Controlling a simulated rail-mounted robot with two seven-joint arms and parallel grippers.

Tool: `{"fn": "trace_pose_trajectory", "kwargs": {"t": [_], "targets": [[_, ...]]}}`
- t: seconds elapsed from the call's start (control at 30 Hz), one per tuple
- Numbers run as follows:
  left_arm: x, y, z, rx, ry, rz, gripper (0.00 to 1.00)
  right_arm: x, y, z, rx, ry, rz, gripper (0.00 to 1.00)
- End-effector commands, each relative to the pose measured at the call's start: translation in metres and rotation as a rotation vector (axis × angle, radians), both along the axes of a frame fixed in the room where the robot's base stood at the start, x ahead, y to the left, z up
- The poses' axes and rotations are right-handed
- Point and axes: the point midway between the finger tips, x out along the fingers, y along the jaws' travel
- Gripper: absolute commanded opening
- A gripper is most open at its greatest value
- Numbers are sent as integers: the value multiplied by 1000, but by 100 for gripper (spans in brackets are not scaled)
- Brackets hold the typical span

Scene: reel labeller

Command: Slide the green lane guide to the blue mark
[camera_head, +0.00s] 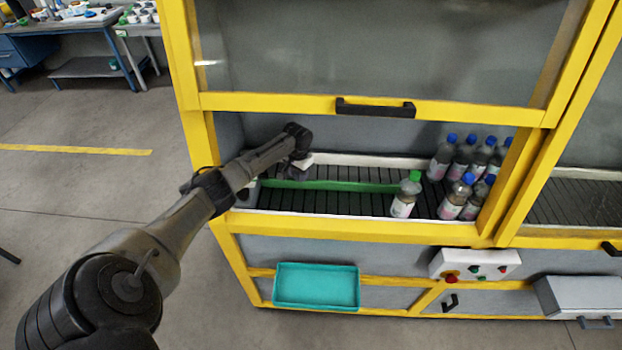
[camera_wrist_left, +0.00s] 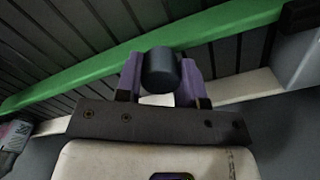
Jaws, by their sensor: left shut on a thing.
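The green lane guide (camera_head: 345,185) is a long bar lying along the dark slatted conveyor inside the yellow-framed machine. In the left wrist view the guide (camera_wrist_left: 70,82) runs slantwise just beyond my fingers. My left gripper (camera_head: 298,167) reaches in through the opening near the guide's left part. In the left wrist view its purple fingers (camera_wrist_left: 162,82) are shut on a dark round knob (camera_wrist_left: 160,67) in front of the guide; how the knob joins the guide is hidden. I cannot make out the blue mark. My right gripper is out of view.
A green-capped bottle (camera_head: 406,195) stands by the guide's right end. Several blue-capped bottles (camera_head: 464,160) crowd the conveyor's right side. A raised glazed door with a black handle (camera_head: 375,108) hangs above. A teal tray (camera_head: 316,286) and a button box (camera_head: 474,264) are below.

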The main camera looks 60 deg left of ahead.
Motion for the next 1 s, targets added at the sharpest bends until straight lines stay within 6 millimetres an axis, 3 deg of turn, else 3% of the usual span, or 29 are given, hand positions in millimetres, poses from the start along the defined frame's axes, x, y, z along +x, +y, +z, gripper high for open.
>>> {"fn": "trace_pose_trajectory", "kwargs": {"t": [0.3, 0.33, 0.6, 0.87, 1.0], "targets": [[-3, 6, -1, 1, 0, 5, 0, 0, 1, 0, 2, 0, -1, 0], [-3, 5, -1, 1, 0, 5, 36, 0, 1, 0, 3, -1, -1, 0], [-3, 5, 0, 0, 0, 5, 61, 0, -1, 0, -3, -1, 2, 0], [-3, 5, 1, 0, -1, 5, 61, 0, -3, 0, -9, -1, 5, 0], [-3, 6, 14, 2, -2, 4, 61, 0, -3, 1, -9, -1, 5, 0]]}}
